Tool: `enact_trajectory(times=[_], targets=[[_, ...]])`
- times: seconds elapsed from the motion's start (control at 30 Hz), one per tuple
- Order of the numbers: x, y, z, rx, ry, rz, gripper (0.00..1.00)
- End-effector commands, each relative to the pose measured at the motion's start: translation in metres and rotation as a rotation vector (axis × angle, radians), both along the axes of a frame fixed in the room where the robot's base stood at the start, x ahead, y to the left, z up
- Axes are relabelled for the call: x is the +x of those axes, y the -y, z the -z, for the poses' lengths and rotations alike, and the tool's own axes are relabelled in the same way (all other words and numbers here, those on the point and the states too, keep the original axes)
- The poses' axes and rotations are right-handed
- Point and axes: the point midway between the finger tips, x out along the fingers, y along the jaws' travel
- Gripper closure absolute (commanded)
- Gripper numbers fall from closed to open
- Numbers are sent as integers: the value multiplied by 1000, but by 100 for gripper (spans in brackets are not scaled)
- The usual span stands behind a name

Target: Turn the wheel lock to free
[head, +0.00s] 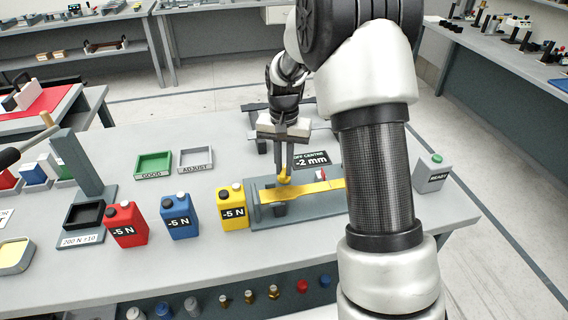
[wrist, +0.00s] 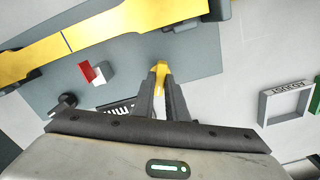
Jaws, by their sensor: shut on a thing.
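My gripper (head: 285,172) points down over the grey fixture plate (head: 325,208), behind the yellow flat bar (head: 315,191). In the wrist view its fingers (wrist: 160,80) are shut on a small yellow piece (wrist: 160,66), which stands apart from the bar (wrist: 110,28). I cannot tell whether this piece is the wheel lock; its lower part is hidden. A small red and white block (wrist: 93,72) sits on the plate beside the bar; it also shows in the head view (head: 320,174). A dark round knob (wrist: 67,100) is near the plate edge.
A display (head: 311,160) reads -2 mm, off centre. Red (head: 126,224), blue (head: 179,216) and yellow (head: 232,206) boxes marked -5 N stand left of the fixture. Green GOOD (head: 154,165) and grey ADJUST (head: 196,161) trays lie behind. A READY box (head: 432,172) stands right.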

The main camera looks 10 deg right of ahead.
Motion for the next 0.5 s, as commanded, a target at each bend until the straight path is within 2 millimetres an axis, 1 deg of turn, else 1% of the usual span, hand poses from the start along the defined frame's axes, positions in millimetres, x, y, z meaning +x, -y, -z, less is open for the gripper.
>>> enact_trajectory(times=[0.3, 0.5], targets=[[0, 0, -1, 0, 1, -251, 100], [0, 0, -1, 1, 1, -355, 100]])
